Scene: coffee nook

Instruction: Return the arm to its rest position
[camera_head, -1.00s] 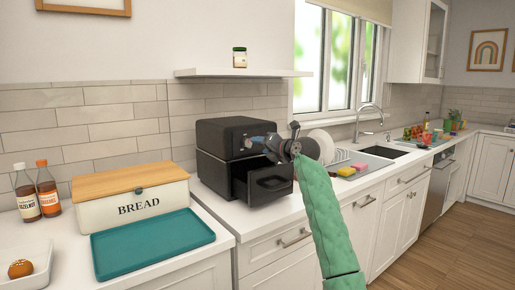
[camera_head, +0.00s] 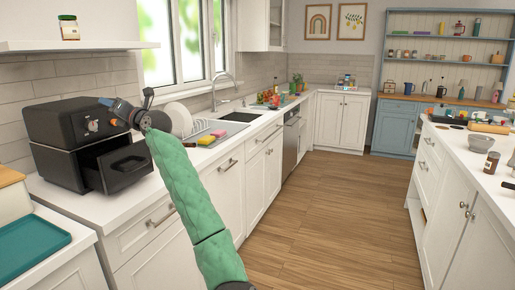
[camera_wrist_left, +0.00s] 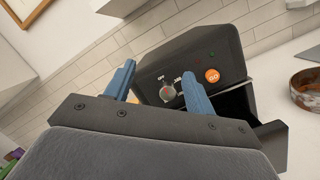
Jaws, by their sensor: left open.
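My left arm with its green sleeve reaches up in the head view to my left gripper (camera_head: 106,102), in front of the black air fryer (camera_head: 75,122). In the left wrist view the blue fingers of my left gripper (camera_wrist_left: 158,80) are apart with nothing between them. The fryer's front (camera_wrist_left: 215,62) is just beyond them, with a dial (camera_wrist_left: 168,92) and an orange GO button (camera_wrist_left: 211,76). The fryer drawer (camera_head: 122,166) is pulled out below the gripper. I cannot tell whether a finger touches the fryer. My right gripper is not in view.
A teal tray (camera_head: 32,246) is at the left. The wooden floor (camera_head: 325,210) is clear up to the white island (camera_head: 450,205).

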